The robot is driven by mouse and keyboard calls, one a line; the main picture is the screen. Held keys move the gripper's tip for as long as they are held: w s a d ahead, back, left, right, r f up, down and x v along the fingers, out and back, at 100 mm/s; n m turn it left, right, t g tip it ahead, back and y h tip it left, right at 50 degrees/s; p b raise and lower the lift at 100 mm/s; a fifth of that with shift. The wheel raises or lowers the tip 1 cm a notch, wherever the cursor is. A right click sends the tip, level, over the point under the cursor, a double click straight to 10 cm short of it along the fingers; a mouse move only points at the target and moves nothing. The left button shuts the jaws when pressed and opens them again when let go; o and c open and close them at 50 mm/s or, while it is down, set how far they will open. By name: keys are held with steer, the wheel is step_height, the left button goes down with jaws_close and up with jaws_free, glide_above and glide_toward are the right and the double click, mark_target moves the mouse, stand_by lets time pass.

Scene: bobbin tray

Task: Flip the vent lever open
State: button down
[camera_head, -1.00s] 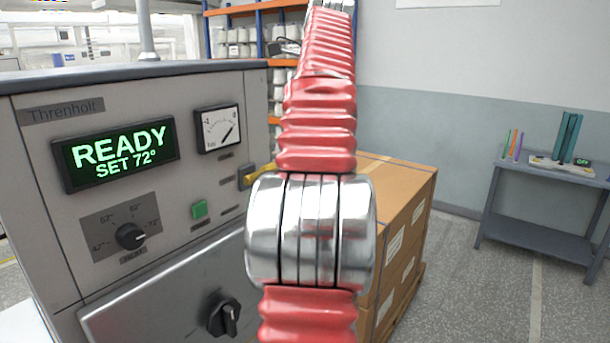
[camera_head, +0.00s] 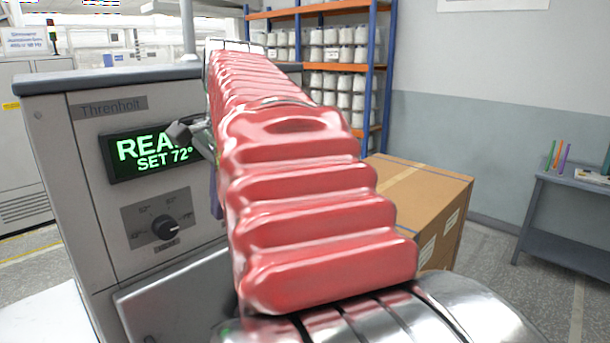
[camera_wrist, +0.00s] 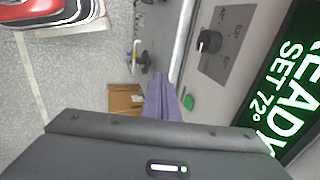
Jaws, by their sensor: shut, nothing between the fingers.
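The vent lever does not show in either current view. My arm covers that part of the machine front in the head view, and the gripper body fills the lower wrist view. My gripper (camera_wrist: 160,88) shows as two purple fingers, closed together and empty, in front of the machine panel. A small part of a finger shows beside my red arm in the head view (camera_head: 214,192). The machine (camera_head: 84,187) has a green display (camera_head: 140,154) reading READY, SET 72°, partly covered by my arm. A green button (camera_wrist: 188,102) is just right of the fingers in the wrist view.
A black dial (camera_head: 165,228) sits on the panel below the display; it also shows in the wrist view (camera_wrist: 208,41). Cardboard boxes (camera_head: 420,195) stand right of the machine. A shelf rack (camera_head: 377,75) is behind, and a grey table (camera_head: 565,225) is at the far right.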

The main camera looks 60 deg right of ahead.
steer(key=s+a+f+n+t, duration=0.1)
steer(key=s+a+f+n, duration=0.3)
steer(key=a+f+n, duration=0.6)
steer(key=s+a+f+n+y, duration=0.1)
steer(key=s+a+f+n, duration=0.2)
steer(key=a+f+n, duration=0.7)
steer(key=a, duration=0.5)
steer(key=shift+s+f+t, duration=0.35)
steer(key=shift+t, duration=0.05)
steer(key=shift+s, duration=0.1)
